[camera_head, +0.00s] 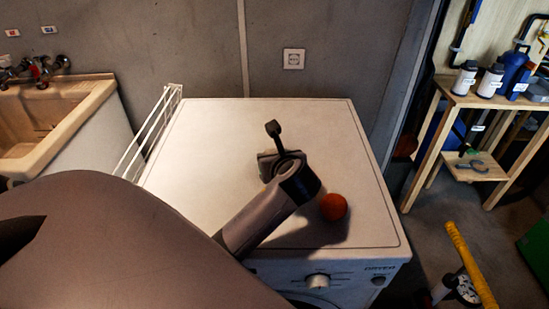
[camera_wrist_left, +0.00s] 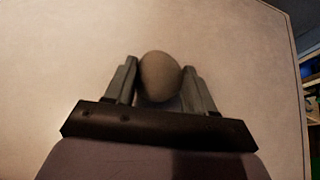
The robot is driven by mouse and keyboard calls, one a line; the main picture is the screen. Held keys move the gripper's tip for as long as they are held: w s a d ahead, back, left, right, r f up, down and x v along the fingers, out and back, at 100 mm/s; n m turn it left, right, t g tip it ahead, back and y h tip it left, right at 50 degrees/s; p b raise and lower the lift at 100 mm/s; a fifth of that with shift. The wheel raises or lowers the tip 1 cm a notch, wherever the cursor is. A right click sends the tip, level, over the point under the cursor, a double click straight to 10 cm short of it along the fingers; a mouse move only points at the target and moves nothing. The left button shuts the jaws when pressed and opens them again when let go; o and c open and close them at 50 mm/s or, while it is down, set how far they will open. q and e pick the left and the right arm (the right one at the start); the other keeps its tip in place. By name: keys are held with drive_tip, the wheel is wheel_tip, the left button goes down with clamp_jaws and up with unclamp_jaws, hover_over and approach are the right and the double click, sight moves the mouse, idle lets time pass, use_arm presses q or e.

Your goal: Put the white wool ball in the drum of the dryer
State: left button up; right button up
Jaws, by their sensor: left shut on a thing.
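The white wool ball (camera_wrist_left: 160,78) looks greyish in the left wrist view, between the two fingers of my left gripper (camera_wrist_left: 161,88). The fingers are shut on it from both sides. The pale dryer top is behind it. In the head view my left gripper (camera_head: 267,164) is over the middle of the dryer top, largely covered by my own wrist, and I cannot make out the ball there. The dryer (camera_head: 205,135) has its control knob on the front. Only the upper edge of its round door shows at the bottom, so the drum is hidden. My right gripper is not in view.
A white rack (camera_head: 150,135) and a sink (camera_head: 60,115) stand left. A wooden shelf (camera_head: 440,95) with bottles is at right. A yellow-handled tool (camera_head: 470,262) stands on the floor at lower right.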

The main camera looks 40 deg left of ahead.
use_arm(q)
drive_tip(key=shift+f, duration=0.1)
drive_tip(key=o, duration=1)
